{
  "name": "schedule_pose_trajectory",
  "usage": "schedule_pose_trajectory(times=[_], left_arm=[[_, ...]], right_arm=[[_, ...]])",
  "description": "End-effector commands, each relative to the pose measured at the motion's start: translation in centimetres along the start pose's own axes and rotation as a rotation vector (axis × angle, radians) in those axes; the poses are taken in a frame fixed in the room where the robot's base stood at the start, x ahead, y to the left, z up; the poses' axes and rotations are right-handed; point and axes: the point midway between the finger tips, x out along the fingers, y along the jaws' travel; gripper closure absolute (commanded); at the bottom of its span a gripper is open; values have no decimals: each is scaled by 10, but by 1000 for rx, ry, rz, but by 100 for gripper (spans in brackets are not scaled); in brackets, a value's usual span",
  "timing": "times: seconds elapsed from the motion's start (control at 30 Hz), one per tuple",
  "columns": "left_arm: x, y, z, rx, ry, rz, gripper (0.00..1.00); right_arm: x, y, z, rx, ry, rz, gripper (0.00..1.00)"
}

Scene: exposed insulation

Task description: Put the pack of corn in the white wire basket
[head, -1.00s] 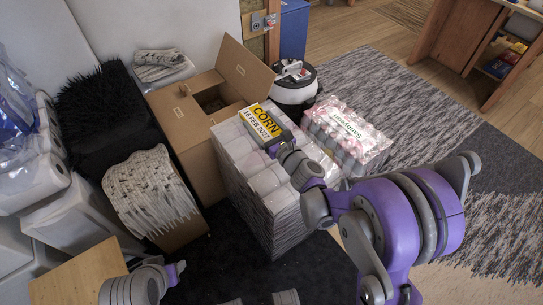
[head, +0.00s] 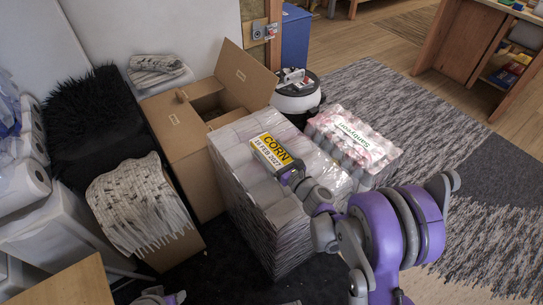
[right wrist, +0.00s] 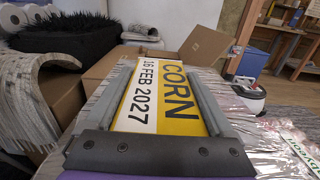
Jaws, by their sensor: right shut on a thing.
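The pack of corn (head: 272,158) has a yellow and white label reading CORN and 16 FEB 2027. My right gripper (head: 288,175) is shut on it, over the front part of a stack of wrapped rolls. In the right wrist view the pack (right wrist: 165,98) lies between the two grey fingers of the gripper (right wrist: 158,88). Whether the pack touches the stack is hard to tell. My left gripper (head: 166,298) is mostly cut off at the bottom edge, and its jaws are unclear. I see no white wire basket in either view.
The wrapped stack (head: 245,180) stands beside an open cardboard box (head: 185,130). A pink wrapped pack (head: 355,140) is to its right, and a round white and black appliance (head: 297,95) is behind. Open carpet (head: 440,110) lies to the right.

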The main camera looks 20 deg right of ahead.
Motion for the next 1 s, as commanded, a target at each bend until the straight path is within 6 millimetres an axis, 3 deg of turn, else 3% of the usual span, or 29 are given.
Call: schedule_pose_trajectory(times=[0.1, 0.53, 0.57, 0.6, 0.93, 1.0], left_arm=[[8, 0, 2, 0, -2, 0, 50], [12, 0, 3, 0, -4, 0, 50], [11, 0, 3, 0, -3, 0, 50], [11, 0, 3, 0, -3, 0, 50], [6, 0, 2, 0, -2, 0, 50], [6, 0, 1, 0, -2, 0, 50]], right_arm=[[1, 0, -18, 1, 0, 1, 100], [0, 0, -24, 1, 0, 1, 100], [0, 0, -23, 0, 0, 0, 7], [0, 0, -23, 0, 0, 0, 0], [0, 0, -17, 0, 0, 0, 0], [-7, -1, -17, -1, 0, -2, 0]])
